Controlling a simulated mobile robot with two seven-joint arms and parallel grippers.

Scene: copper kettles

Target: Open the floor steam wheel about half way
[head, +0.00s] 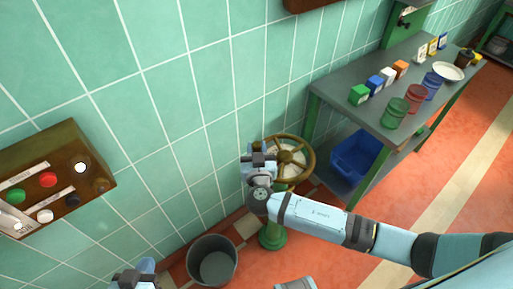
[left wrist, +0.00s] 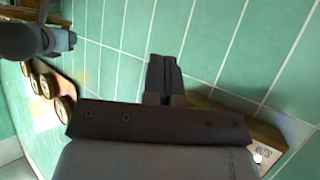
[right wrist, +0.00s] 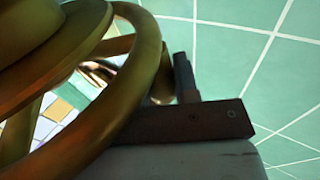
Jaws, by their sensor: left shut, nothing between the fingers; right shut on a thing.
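The floor steam wheel (head: 287,157) is a brass-coloured spoked handwheel on a green pedestal (head: 272,236) by the tiled wall. My right gripper (head: 258,158) is at the left side of the wheel, shut on its rim. In the right wrist view the wheel's rim (right wrist: 140,75) fills the left side and runs in beside the visible finger (right wrist: 184,76); the other finger is hidden. My left gripper (head: 135,280) is low at the left, away from the wheel. Its fingers (left wrist: 164,76) are together and empty in the left wrist view.
A grey bucket (head: 212,261) stands on the floor left of the pedestal. A grey-topped workbench (head: 335,90) with jars and boxes stands right of the wheel, a blue crate (head: 353,157) on its lower shelf. A brass control panel (head: 50,178) is on the left wall.

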